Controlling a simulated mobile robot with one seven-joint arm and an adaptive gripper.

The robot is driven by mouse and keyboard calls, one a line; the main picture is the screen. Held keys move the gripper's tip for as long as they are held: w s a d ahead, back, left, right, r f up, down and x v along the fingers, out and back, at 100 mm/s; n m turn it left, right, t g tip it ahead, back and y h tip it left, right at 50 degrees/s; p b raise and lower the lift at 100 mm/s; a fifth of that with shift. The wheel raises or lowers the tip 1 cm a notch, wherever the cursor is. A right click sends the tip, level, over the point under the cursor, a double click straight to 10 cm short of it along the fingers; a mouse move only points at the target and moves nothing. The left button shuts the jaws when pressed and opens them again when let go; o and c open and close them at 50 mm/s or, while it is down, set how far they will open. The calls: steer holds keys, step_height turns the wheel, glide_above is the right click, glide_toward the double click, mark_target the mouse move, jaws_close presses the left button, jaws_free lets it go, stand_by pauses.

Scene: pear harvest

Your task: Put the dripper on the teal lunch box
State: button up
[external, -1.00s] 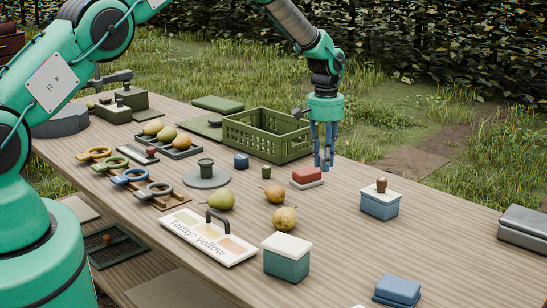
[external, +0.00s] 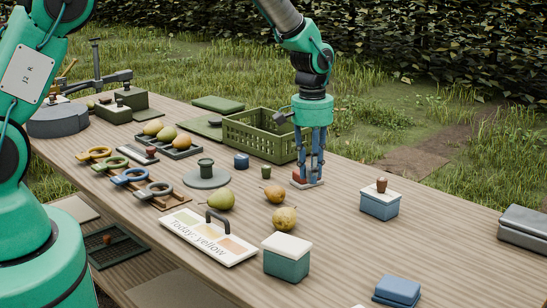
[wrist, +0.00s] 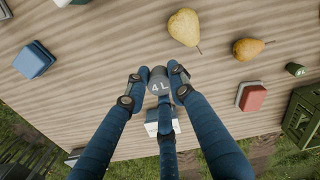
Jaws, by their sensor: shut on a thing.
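My gripper (external: 309,178) is shut on a small grey piece marked "4 L", which looks like the dripper (wrist: 159,80) and sits between the fingertips in the wrist view. In the external view the fingers hide it and overlap the red block. The teal lunch box (external: 286,264) with a white lid stands at the table's near side, well to the left of and nearer the camera than the blue white-lidded box. My gripper is apart from the lunch box, farther back over the table. Only an edge of a white-and-teal box shows at the wrist view's top left.
The blue white-lidded box (external: 380,205) carries a small brown piece. Two pears (external: 284,218) (external: 274,193) and a "Today: yellow" sign (external: 205,240) lie near the teal lunch box. A red block (wrist: 255,98) and green crate (external: 235,134) are by my gripper. A blue box (external: 397,290) stands front right.

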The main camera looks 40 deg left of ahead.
steer(key=s+d+b, duration=0.1)
steer(key=s+d, duration=0.1)
steer(key=s, duration=1.4)
steer(key=s+d+b, duration=0.1)
steer(key=s+d, duration=0.1)
steer(key=s, duration=1.5)
steer(key=shift+s+d+f, duration=0.15)
steer(key=shift+d+f, duration=0.15)
steer(key=shift+f, duration=0.05)
steer(key=b, duration=0.2)
glide_above(287, 242)
steer(key=shift+f, duration=0.75)
steer(key=shift+f+b, duration=0.4)
steer(key=shift+f, duration=1.35)
steer(key=shift+f, duration=0.15)
